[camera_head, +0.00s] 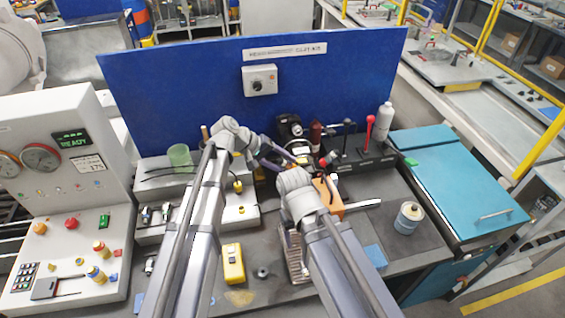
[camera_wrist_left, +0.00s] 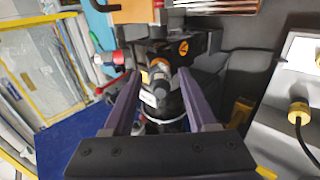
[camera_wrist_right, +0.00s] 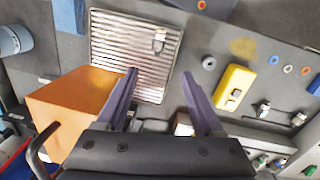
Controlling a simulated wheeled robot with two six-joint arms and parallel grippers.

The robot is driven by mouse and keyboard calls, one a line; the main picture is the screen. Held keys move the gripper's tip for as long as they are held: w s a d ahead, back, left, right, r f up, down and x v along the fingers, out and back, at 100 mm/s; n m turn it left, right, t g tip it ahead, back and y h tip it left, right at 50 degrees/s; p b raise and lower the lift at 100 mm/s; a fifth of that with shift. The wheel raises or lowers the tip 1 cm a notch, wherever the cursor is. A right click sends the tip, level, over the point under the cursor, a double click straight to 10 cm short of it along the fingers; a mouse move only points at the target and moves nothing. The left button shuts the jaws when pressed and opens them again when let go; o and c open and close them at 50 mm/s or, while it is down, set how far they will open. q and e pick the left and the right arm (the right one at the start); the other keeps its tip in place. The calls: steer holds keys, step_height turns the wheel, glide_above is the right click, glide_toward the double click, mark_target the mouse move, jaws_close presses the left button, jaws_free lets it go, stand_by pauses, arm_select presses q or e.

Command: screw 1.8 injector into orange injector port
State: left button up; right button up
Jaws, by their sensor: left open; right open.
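My left gripper (camera_wrist_left: 160,73) is open in the left wrist view. Its fingers stand either side of a dark grey fitting (camera_wrist_left: 161,68) with a small orange part (camera_wrist_left: 145,77) and a white label, in front of a black device with an orange mark (camera_wrist_left: 183,47). I cannot tell whether they touch it, or whether it is the orange port. My right gripper (camera_wrist_right: 160,75) is open and empty in the right wrist view, near a ribbed metal plate (camera_wrist_right: 110,50). A small silver piece (camera_wrist_right: 159,40) lies on the plate. No 1.8 marking is legible.
An orange box (camera_wrist_right: 70,105) stands beside the right gripper. A yellow device (camera_head: 233,264) lies on the bench, with several small silver fittings (camera_head: 146,215) farther left. A blue panel (camera_head: 200,85) closes off the back. A tin (camera_head: 408,217) stands at right.

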arm_select(q)
steer(key=shift+c, duration=0.4)
jaws_close()
stand_by(0.4)
stand_by(0.5)
steer(key=m, duration=0.4)
steer(key=shift+m, duration=0.4)
steer(key=m, duration=0.5)
steer(key=shift+m, duration=1.2)
